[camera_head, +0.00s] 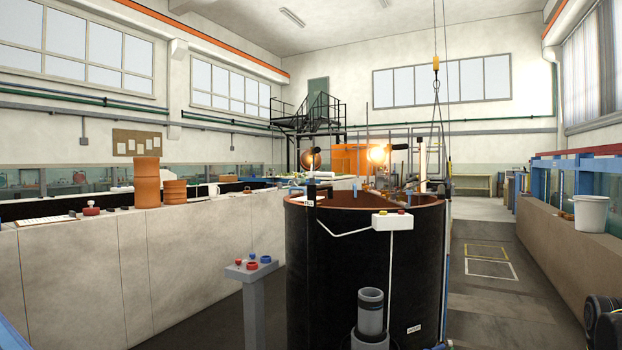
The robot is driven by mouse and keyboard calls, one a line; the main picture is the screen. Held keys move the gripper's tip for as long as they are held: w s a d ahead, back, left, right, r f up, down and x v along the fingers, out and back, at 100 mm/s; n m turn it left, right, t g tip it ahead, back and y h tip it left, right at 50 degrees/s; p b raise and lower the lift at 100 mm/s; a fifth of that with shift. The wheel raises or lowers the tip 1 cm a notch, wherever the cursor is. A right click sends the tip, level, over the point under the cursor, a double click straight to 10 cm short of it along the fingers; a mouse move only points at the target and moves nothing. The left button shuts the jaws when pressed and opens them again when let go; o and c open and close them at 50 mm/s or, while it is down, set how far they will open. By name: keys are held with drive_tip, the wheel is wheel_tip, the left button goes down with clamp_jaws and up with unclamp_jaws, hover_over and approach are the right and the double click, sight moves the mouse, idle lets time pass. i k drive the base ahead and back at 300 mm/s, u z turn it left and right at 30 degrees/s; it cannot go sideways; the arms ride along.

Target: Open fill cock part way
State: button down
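I cannot pick out the fill cock for certain. A large black round tank (330,255) with a reddish-brown inside stands in the middle. A grey pedestal (253,300) to its left carries small red and blue knobs (258,261). A white box (392,221) with red and yellow buttons sits on the tank's near rim. A grey upright pipe (370,312) stands before the tank. I cannot tell whether any valve is open or shut. My gripper does not show.
A long pale wall (100,275) on the left bears orange-brown cylinders (147,183). A yellow hoist hook (436,63) hangs behind the tank. On the right, a white bucket (591,213) stands on a ledge (550,235). Floor with yellow and white markings (487,252) lies clear between tank and ledge.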

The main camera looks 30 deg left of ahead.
sight(312, 175)
drive_tip(key=u, duration=1.45)
drive_tip(key=k, duration=1.1)
drive_tip(key=u, duration=0.3)
drive_tip(key=i, duration=1.8)
drive_tip(key=z, duration=0.45)
